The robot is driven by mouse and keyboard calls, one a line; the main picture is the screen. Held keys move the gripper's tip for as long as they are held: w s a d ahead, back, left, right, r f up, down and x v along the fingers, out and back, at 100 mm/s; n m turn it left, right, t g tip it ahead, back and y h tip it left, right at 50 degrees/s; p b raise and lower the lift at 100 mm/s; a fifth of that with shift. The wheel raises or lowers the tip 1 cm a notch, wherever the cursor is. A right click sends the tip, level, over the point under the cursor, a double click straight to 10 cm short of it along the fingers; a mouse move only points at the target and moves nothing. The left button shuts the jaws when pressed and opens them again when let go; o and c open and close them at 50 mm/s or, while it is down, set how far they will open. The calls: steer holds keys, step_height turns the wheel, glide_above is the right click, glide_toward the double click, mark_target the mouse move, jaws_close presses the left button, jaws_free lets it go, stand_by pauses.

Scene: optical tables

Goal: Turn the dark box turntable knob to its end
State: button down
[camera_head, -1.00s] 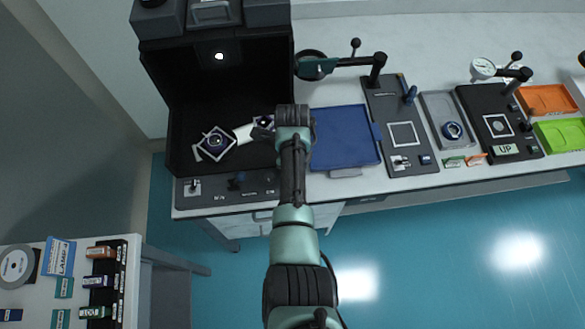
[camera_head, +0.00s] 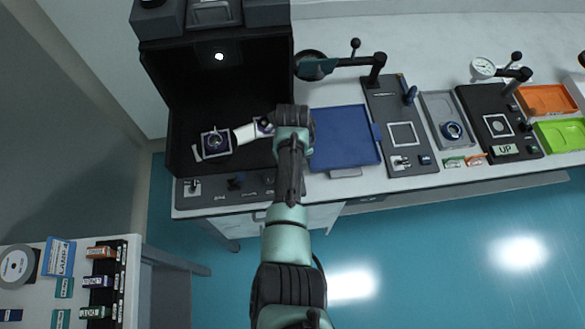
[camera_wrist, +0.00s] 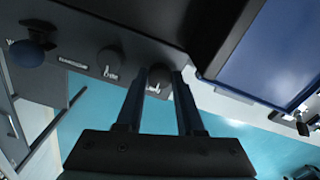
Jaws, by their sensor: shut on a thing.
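The dark box (camera_head: 215,95) stands open-fronted at the left of the bench. Inside it the turntable carries a square plate with a dark round part (camera_head: 216,142), now sitting nearly square to the box. My gripper (camera_wrist: 157,84) is shut on a dark round knob (camera_wrist: 159,74) on the box's front panel, with one finger on each side. A white pointer mark shows at the knob. In the head view my arm hides the gripper and this knob.
A blue tray (camera_head: 340,136) lies right of the box, close to my arm. Further right are instrument plates (camera_head: 400,165), an orange bin (camera_head: 547,99) and a green bin (camera_head: 560,134). A side table (camera_head: 30,278) holds small boxes. The teal floor in front is clear.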

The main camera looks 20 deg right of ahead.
stand_by(0.5)
steer(key=c, duration=0.5)
jaws_free()
step_height(320, 180, up, 13)
stand_by(0.4)
